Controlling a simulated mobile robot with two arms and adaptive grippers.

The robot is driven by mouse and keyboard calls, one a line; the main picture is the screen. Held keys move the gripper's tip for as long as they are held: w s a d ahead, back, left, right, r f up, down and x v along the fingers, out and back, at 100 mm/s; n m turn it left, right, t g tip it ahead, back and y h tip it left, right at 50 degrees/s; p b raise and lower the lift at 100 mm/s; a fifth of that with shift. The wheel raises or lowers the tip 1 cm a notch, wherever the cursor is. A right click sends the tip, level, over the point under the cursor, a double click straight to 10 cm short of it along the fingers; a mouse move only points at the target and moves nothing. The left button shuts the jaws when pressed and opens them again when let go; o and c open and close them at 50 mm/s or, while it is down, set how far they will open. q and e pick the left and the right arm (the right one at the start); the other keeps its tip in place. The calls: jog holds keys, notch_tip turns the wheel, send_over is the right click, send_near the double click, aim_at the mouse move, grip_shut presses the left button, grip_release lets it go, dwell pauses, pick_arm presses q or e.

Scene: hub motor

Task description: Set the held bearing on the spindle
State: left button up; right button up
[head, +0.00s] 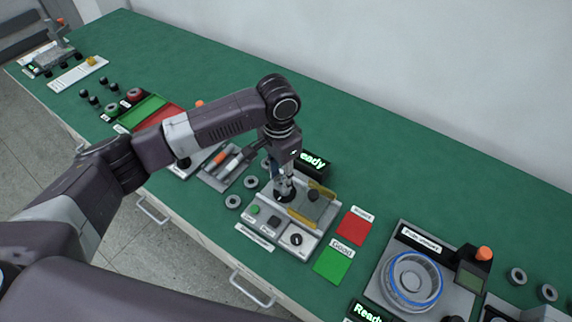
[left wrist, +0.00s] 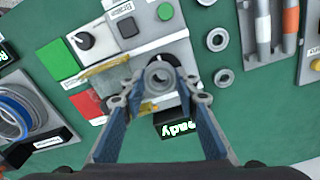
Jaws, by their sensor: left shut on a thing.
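My left gripper (head: 284,192) points down over the grey test station (head: 318,228). In the left wrist view, its two blue-sided fingers (left wrist: 160,90) are shut on a small grey ring bearing (left wrist: 159,73), which they hold by its sides. The bearing sits in front of a dark part of the station. The spindle cannot be made out clearly; the fingers and bearing cover that spot, so I cannot tell whether they touch. My right gripper is not in view.
The station has yellow pieces (head: 302,218), a green button (head: 253,209) and a knob (head: 295,240). A lit "Ready" display (head: 313,162) stands behind it. Loose bearings (head: 233,201) lie to its left. Red (head: 353,226) and green (head: 333,263) pads lie to its right.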

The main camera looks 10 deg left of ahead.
pick_arm(q)
jog(key=shift+w+d+r+m, duration=0.25)
jog(key=shift+w+r+m, duration=0.2)
jog(key=shift+w, duration=0.4)
jog(key=shift+d+f+b, duration=0.1)
jog(key=shift+f+b, duration=0.6)
jog(key=shift+b, duration=0.1)
jog(key=shift+f+b, duration=0.65)
jog(key=shift+b, duration=0.15)
jog(key=shift+f, duration=1.1)
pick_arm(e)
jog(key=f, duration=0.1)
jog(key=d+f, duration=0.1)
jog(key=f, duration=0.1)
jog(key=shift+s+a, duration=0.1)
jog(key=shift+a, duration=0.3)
pick_arm(q)
jog(key=shift+p, duration=0.5)
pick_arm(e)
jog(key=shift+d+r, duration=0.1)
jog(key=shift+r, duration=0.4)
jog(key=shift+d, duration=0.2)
